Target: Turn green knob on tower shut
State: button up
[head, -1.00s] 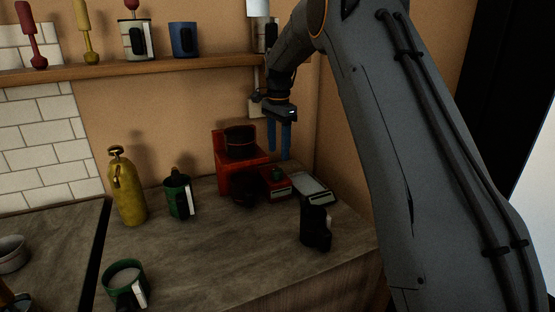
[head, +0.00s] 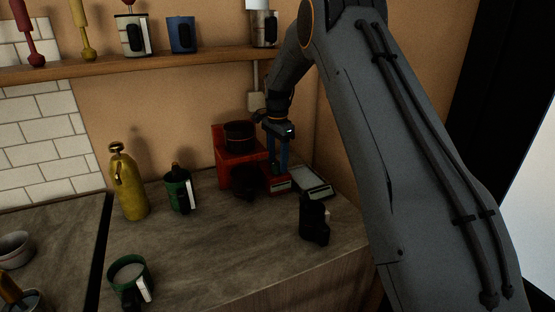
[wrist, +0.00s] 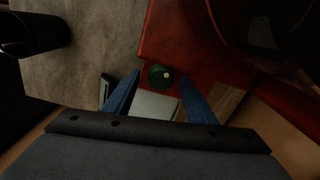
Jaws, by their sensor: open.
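The green knob (wrist: 160,76) sits on the low red base of the red machine. In the wrist view it shows just beyond and between my two blue fingertips. In the head view my fingers hide the knob. The red machine (head: 226,166) stands at the back of the counter, with a dark round vessel (head: 240,135) on top. My gripper (head: 279,171) points down over the machine's right part, and it also shows in the wrist view (wrist: 160,74). It is open, with one finger on each side of the knob. I cannot tell whether a finger touches it.
A grey flat scale-like device (head: 309,181) lies right of the machine. A black container (head: 313,217) stands in front of it. A green mug (head: 178,190) and a yellow bottle (head: 129,185) stand to the left. A wooden shelf (head: 150,68) runs above. The front-middle counter is clear.

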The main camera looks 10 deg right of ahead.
jog(key=c, duration=1)
jog(key=shift+c, duration=0.2)
jog(key=shift+n, duration=0.3)
jog(key=shift+w+n+b, duration=0.1)
jog(key=shift+n+b, duration=1.15)
jog(key=shift+n, duration=1.35)
jog(key=o, duration=1)
jog(key=shift+o, duration=0.2)
